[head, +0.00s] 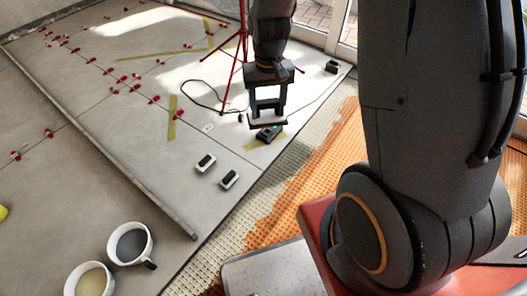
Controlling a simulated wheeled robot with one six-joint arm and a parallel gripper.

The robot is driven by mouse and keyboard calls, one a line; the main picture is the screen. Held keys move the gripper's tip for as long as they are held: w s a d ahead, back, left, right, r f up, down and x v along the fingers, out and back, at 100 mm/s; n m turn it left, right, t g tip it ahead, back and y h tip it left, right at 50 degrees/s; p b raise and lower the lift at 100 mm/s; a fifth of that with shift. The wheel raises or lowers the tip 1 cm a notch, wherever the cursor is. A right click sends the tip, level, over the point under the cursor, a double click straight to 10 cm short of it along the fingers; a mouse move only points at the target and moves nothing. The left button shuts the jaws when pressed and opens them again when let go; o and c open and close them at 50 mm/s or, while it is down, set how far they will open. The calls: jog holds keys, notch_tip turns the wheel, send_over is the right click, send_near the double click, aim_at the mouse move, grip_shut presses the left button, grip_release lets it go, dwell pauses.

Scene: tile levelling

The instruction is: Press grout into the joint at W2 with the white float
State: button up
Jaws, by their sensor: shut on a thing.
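My gripper (267,105) is at the upper middle of the head view, pointing down over the tiles near their right edge. It is shut on a pale flat tool, which looks like the white float (268,123). The float is roughly level; I cannot tell whether it touches the surface. A dark device (268,133) lies just below and in front of it in the picture. A small white label (208,128) lies on the tile to the left; its text is too small to read. I cannot make out which joint is W2, or any grout in it.
Two black-and-white blocks (205,163) lie on the tiles. Two buckets (130,243) stand at lower left. A long straightedge (110,160) crosses the floor. Red clips (122,79) line the joints. A red tripod (240,60) and black cable (200,100) are behind. Orange matting (310,165) borders the tiles.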

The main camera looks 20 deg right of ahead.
jog(key=shift+w+a+f+m+b, duration=0.1)
jog(key=shift+w+f+m+b, duration=2.15)
jog(key=shift+f, duration=5.55)
jog(key=shift+w+f+m+b, duration=0.9)
jog(key=shift+w+f+b, duration=2.6)
jog(key=shift+f, duration=4.3)
jog(key=shift+w+a+f+m+b, duration=0.1)
jog(key=shift+w+f+m+b, duration=1.55)
jog(key=shift+f+b, duration=4.3)
notch_tip(320, 180, down, 4)
jog(key=p, duration=0.3)
jog(key=shift+r+p, duration=0.1)
jog(key=shift+p, duration=0.3)
jog(key=shift+f, duration=0.6)
jog(key=shift+w+a, duration=0.1)
jog(key=shift+w, duration=0.1)
jog(key=shift+w+a+f+b, duration=0.1)
jog(key=shift+w+a+b, duration=0.6)
jog(key=shift+w+a, duration=0.6)
jog(key=shift+w, duration=0.3)
